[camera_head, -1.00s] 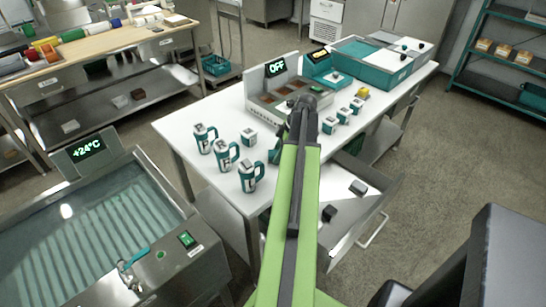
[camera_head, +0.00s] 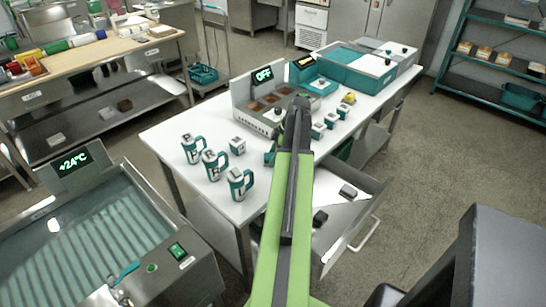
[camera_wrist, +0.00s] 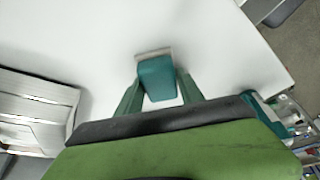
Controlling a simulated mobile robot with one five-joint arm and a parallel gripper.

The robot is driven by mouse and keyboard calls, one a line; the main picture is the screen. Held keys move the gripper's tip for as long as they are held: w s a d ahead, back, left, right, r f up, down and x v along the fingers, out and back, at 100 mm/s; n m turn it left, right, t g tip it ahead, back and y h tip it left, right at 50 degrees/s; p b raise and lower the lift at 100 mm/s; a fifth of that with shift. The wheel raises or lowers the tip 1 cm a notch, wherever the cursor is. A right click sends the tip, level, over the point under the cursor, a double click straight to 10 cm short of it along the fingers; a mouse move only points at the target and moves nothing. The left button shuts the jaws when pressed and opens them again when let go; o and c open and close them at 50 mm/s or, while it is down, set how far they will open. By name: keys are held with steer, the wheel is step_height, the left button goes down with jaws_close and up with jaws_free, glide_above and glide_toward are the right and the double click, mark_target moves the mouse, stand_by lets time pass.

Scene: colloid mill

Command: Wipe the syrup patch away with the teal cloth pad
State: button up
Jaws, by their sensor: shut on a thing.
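My gripper (camera_wrist: 158,92) is shut on the teal cloth pad (camera_wrist: 156,70), a teal block with a pale grey edge at its far end. In the wrist view its green fingers stand on either side of the pad, over the white tabletop (camera_wrist: 215,45). I cannot tell whether the pad touches the top. In the head view my arm hides most of the gripper, at the table's front. No syrup patch shows in either view; the arm or gripper may hide part of the top.
Several teal-and-white mugs (camera_head: 215,164) stand left of my arm, with a small labelled cube (camera_head: 237,146) near them. A steel unit reading OFF (camera_head: 264,110) and several small cubes (camera_head: 331,120) stand behind. An open drawer (camera_head: 346,215) juts out at right.

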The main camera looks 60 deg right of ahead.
mark_target(263, 168)
steer(key=shift+w+a+f, duration=0.1)
steer(key=shift+w+a, duration=0.05)
steer(key=shift+a, duration=0.85)
steer(key=shift+w+a, duration=0.15)
steer(key=shift+a, duration=0.8)
steer(key=shift+w+a, duration=0.25)
steer(key=shift+a, duration=0.8)
steer(key=shift+w+a, duration=0.3)
steer(key=shift+a, duration=0.8)
steer(key=shift+w+a, duration=0.25)
steer(key=shift+a, duration=0.8)
step_height(263, 168, up, 6)
steer(key=p, duration=0.6)
steer(key=shift+r, duration=0.2)
step_height(263, 168, up, 3)
steer(key=p, duration=0.3)
